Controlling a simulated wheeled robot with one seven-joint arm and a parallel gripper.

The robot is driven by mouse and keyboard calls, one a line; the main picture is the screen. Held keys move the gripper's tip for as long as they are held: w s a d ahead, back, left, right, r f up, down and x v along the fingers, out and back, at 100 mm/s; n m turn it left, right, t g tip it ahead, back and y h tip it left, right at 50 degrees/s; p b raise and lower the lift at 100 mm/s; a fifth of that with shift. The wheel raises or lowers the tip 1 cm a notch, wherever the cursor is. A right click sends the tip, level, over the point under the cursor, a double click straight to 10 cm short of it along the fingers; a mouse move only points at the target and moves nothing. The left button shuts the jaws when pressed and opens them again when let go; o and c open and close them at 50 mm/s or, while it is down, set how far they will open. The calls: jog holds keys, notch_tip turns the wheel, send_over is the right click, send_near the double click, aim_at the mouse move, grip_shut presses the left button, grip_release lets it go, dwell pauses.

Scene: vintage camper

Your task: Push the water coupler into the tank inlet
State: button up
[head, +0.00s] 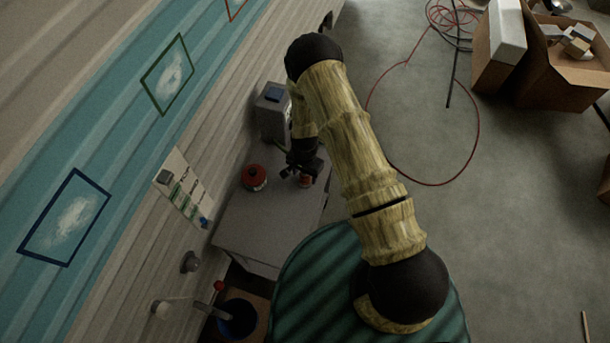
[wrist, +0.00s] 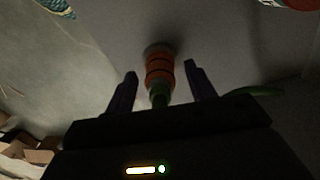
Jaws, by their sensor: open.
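The water coupler, as I take it, is an orange-red cylinder with dark rings and a green near end (wrist: 158,75) in the wrist view. My gripper (wrist: 162,88) is open, with one dark finger on each side of it and visible gaps. In the head view my gripper (head: 299,170) is low over a grey tabletop (head: 262,222), close to a small reddish piece (head: 305,181) that is partly hidden. I cannot tell for sure which thing is the tank inlet; two round fittings, one grey (head: 190,262) and one pale (head: 159,309), stick out of the camper wall.
A red-topped round can (head: 254,177) stands left of my gripper. A grey box (head: 271,112) is behind it. An instruction sheet (head: 182,187) hangs on the wall. A blue bucket (head: 238,319) is below. A red hose (head: 479,130) and cardboard boxes (head: 560,82) lie on the floor at right.

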dwell(0.4)
jog(key=c, duration=1)
notch_tip(320, 180, up, 10)
jog(key=shift+r+b, duration=0.1)
jog(key=shift+b, duration=0.95)
jog(key=w+d+n, duration=0.2)
jog(key=d+n, duration=0.4)
jog(key=d, duration=0.7)
jog(key=shift+d+f, duration=0.25)
jog(key=shift+d, duration=0.05)
jog(key=shift+a, duration=0.1)
